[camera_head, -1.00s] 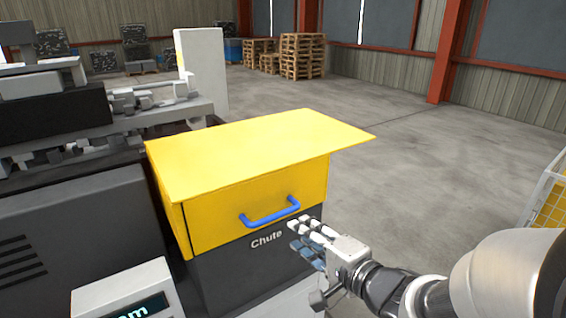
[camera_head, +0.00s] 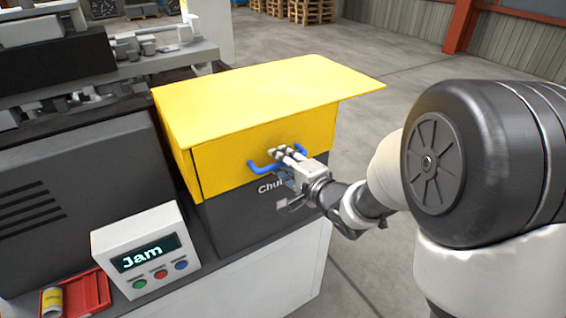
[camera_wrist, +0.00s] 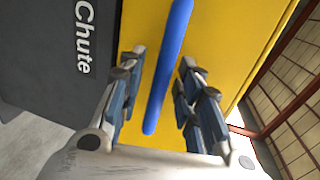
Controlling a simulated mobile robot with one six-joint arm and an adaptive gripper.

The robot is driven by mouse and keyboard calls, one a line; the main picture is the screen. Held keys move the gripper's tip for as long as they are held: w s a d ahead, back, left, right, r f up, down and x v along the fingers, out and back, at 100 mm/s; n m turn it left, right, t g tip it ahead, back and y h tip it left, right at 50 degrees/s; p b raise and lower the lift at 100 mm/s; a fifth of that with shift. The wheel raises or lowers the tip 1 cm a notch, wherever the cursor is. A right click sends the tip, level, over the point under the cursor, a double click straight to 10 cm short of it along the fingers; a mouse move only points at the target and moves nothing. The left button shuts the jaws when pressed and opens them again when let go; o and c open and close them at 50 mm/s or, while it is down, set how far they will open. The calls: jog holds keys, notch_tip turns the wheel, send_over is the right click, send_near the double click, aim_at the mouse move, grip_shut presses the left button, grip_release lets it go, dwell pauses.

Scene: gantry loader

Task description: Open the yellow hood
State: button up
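The yellow hood (camera_head: 260,92) is closed over the dark chute box (camera_head: 245,215), its flat top overhanging to the right. A blue bar handle (camera_head: 262,168) is on its front face. My gripper (camera_head: 287,153) is at the right part of the handle. In the wrist view my gripper (camera_wrist: 160,68) is open, with one finger on each side of the blue handle (camera_wrist: 168,65). Gaps show between the bar and both fingers. The handle's right part is partly hidden by my gripper in the head view.
A control box (camera_head: 148,253) reading "Jam" has green, red and blue buttons. A red tray (camera_head: 92,292) with a yellow cylinder (camera_head: 52,302) sits at lower left. The grey machine (camera_head: 75,195) stands left of the hood. Open floor (camera_head: 395,85) lies behind and right.

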jog(key=shift+c, duration=0.3)
grip_shut()
dwell(0.4)
